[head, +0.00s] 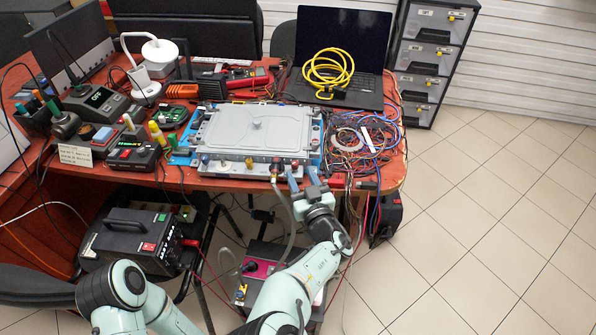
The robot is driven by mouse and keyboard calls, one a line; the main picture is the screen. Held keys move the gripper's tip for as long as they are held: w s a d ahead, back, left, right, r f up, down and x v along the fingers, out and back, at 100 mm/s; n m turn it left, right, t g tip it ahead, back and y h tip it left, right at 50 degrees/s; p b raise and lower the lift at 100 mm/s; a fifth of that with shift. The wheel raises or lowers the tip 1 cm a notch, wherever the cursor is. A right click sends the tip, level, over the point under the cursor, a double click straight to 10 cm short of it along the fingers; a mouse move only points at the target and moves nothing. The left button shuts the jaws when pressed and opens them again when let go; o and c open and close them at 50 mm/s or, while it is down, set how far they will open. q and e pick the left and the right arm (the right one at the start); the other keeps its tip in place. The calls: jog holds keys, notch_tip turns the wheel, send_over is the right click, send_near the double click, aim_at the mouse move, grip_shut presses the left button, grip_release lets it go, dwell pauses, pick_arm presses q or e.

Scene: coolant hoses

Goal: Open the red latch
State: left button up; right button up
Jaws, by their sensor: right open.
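A flat grey plate unit (245,130) lies on a blue base on the red-brown table. Small fittings line its front edge, and a small reddish part (276,162) shows near the right end of that edge. It may be the red latch, but it is too small to be sure or to tell its position. My right gripper (302,177) is open, with its blue-grey fingers pointing at the front right corner of the plate unit, just in front of the fittings. I cannot tell whether the fingers touch anything. My left gripper is not in view.
A grey hose (288,225) hangs beside my right gripper. Tangled wires (362,135) lie to the right of the plate unit. A laptop (343,50) with a coiled yellow cable (328,70) stands behind. Instruments crowd the table's left side. The tiled floor at right is clear.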

aim_at(296, 166)
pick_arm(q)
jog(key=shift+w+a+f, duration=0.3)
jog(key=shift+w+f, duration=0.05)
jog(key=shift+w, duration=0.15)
pick_arm(e)
jog(key=shift+x, duration=1.6)
